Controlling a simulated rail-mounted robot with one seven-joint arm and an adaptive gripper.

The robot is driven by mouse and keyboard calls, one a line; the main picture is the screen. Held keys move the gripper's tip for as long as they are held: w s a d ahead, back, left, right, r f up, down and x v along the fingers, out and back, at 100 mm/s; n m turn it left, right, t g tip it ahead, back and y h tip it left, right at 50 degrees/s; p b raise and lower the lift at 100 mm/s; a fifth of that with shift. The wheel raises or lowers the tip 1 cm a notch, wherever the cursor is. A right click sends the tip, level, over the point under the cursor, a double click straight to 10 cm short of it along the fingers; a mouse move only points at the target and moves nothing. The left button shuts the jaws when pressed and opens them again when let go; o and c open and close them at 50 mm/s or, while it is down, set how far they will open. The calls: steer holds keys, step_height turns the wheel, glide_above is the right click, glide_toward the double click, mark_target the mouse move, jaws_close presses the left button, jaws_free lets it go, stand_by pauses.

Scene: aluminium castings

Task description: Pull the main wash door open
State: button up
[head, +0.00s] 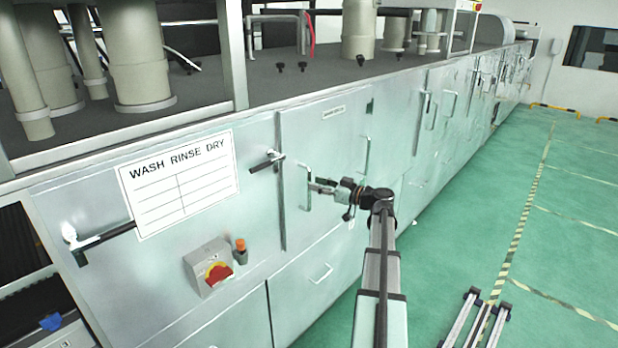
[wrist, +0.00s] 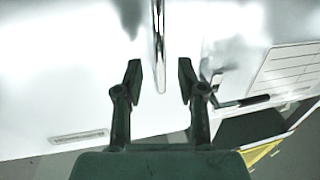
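The main wash door (head: 330,150) is a pale metal panel with a small label near its top; it looks shut, flush with the machine front. A vertical bar handle (head: 308,202) stands on its left part. My gripper (head: 315,186) is at this handle, reaching in from the right. In the wrist view my gripper (wrist: 159,75) is open, and the shiny handle (wrist: 160,35) shows between its two fingers, with a gap on each side. I cannot tell how deep the handle sits between the fingers.
A WASH RINSE DRY board (head: 180,180), a lever latch (head: 267,161) and a red-yellow switch box (head: 210,268) are left of the door. Green floor (head: 470,230) is open to the right; a low rail frame (head: 475,318) lies there.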

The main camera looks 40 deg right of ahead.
steer(key=shift+p+x, duration=0.5)
steer(key=shift+x, duration=1.45)
jaws_close()
